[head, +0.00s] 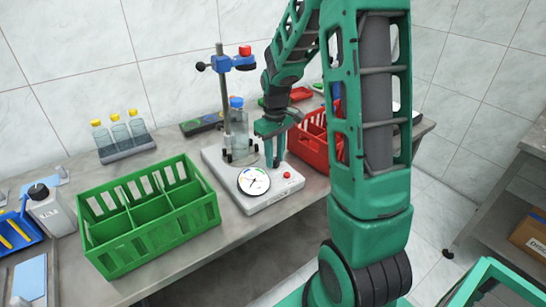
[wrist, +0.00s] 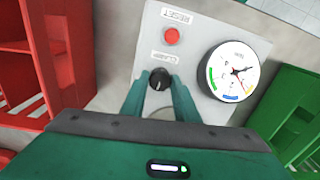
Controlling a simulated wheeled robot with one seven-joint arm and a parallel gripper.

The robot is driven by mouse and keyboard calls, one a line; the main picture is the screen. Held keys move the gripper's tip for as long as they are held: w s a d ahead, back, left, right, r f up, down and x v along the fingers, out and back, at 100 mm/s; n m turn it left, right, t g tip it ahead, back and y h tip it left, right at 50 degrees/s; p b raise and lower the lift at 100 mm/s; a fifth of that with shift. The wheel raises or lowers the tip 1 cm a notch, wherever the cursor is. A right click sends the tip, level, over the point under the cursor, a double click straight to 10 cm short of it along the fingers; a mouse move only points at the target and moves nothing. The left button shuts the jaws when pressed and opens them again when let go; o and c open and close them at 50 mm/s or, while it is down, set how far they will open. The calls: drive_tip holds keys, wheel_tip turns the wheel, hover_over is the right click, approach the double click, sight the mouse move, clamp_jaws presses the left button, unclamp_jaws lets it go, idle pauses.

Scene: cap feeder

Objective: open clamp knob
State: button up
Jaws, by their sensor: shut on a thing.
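The clamp knob (wrist: 159,79) is a round black knob with a light pointer line, on the white panel below the CLAMP label in the wrist view. My gripper (wrist: 160,88) has its two green fingers on either side of the knob, shut on it. In the head view my gripper (head: 270,160) reaches down onto the white device base (head: 222,172); the knob is hidden there behind the fingers. A clear bottle with a blue cap (head: 237,104) stands on the device beside the post.
A red reset button (wrist: 172,36) and a round dial gauge (wrist: 235,71) sit close to the knob. A green crate (head: 150,213) stands left of the device and a red crate (head: 313,141) right. Capped bottles (head: 119,132) stand in a rack at the back.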

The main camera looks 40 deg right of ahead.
drive_tip(key=shift+w+r+n, duration=0.15)
drive_tip(key=shift+w+n, duration=0.1)
drive_tip(key=shift+n, duration=0.35)
drive_tip(key=o, duration=1)
drive_tip(key=shift+c, duration=0.2)
drive_tip(key=shift+o, duration=0.5)
drive_tip(key=shift+s, duration=0.1)
wheel_tip(320, 180, up, 11)
drive_tip(key=shift+f, duration=0.2)
